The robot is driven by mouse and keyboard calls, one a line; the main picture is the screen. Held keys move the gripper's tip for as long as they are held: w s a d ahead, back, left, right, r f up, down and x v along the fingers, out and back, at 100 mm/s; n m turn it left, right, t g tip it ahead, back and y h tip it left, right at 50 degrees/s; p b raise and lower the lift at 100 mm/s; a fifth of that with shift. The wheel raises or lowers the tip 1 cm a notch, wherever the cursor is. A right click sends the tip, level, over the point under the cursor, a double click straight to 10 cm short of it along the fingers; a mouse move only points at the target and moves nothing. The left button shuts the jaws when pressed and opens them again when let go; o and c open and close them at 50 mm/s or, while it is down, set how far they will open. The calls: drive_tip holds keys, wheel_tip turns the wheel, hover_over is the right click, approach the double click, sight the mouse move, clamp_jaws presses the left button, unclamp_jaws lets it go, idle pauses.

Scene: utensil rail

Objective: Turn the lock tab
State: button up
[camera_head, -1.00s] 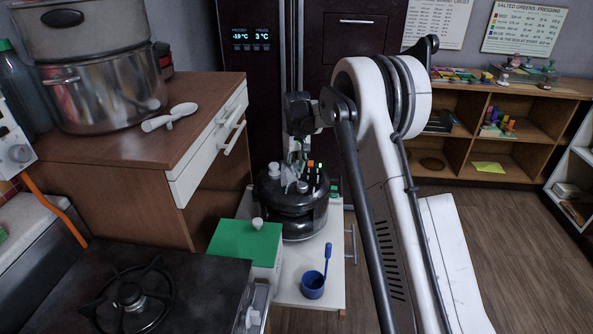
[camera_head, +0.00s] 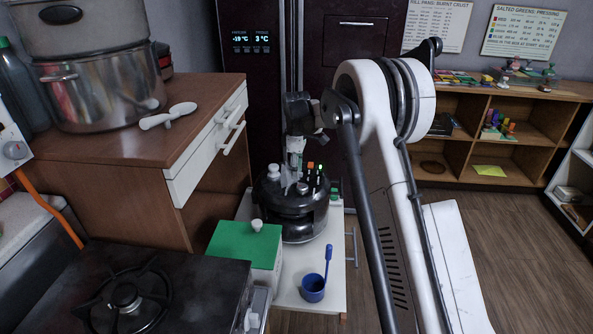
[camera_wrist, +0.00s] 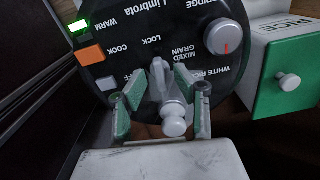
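The black round cooker (camera_head: 292,222) stands on a low white cabinet. Its dark lid fills much of the wrist view (camera_wrist: 130,72), with a LOCK label. A grey tab-like piece (camera_wrist: 158,80) rises below that label, between the fingers of my gripper (camera_wrist: 161,106). A white knob (camera_wrist: 174,126) stands close by, also between the fingers. My gripper is open, with one green-grey finger on each side. I cannot tell whether a finger touches the tab. In the head view my gripper (camera_head: 293,180) is over the lid, pointing down and hiding the tab.
The green-topped RICE box (camera_head: 246,243) stands in front of the cooker, with a blue cup (camera_head: 313,288) to its right. An orange block (camera_wrist: 92,51) and a lit green light (camera_wrist: 78,28) sit on the lid. A wooden drawer unit (camera_head: 130,190) stands left; a dark fridge is behind.

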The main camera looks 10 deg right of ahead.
drive_tip(key=shift+r, duration=0.1)
drive_tip(key=shift+r+p, duration=1.3)
drive_tip(key=shift+r, duration=1.65)
